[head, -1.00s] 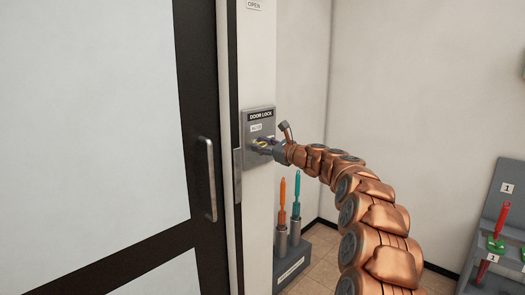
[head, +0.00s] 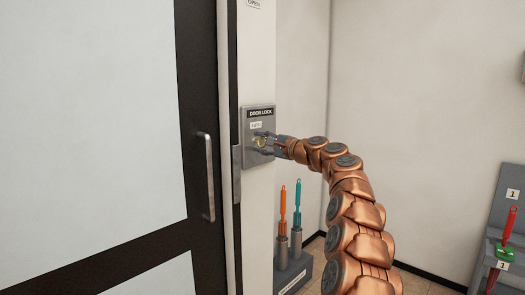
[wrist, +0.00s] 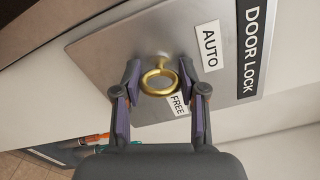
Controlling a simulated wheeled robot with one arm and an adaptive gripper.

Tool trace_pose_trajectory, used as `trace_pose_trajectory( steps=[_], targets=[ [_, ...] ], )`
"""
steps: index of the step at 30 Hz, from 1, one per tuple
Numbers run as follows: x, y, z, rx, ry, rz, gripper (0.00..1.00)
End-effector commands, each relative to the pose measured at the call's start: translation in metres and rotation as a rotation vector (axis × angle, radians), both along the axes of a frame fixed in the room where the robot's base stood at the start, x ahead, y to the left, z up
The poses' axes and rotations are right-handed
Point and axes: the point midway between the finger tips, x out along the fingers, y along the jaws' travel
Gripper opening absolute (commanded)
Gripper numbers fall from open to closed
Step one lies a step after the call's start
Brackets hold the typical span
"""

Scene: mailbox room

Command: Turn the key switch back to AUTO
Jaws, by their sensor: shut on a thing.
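The key switch sits on a grey metal plate (head: 247,112) headed DOOR LOCK, on the white post right of the door. The brass key (wrist: 160,80) with its ring-shaped bow sticks out of the plate in the wrist view. The AUTO label (wrist: 209,48) is above the key on the plate, and the FREE label (wrist: 178,104) is to its side. My gripper (wrist: 163,88) is shut on the key, with a finger pad on each side of the ring. In the head view my gripper (head: 266,144) covers part of the lock.
The door's vertical handle (head: 207,177) is left of the plate. A grey holder (head: 290,274) with orange and teal handled tools stands on the floor below. A numbered rack (head: 497,235) with red-handled items stands at the far right.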

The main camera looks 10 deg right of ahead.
Motion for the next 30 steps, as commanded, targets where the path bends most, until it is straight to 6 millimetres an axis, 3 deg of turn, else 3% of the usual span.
trace_pose_trajectory(
  steps=[13,30],
  targets=[
    [0.0003,0.0004,-0.0028,-0.227,-0.162,0.002,0.06],
    [0.0002,0.0009,-0.0015,-0.278,-0.198,0.003,0.06]
  ],
)
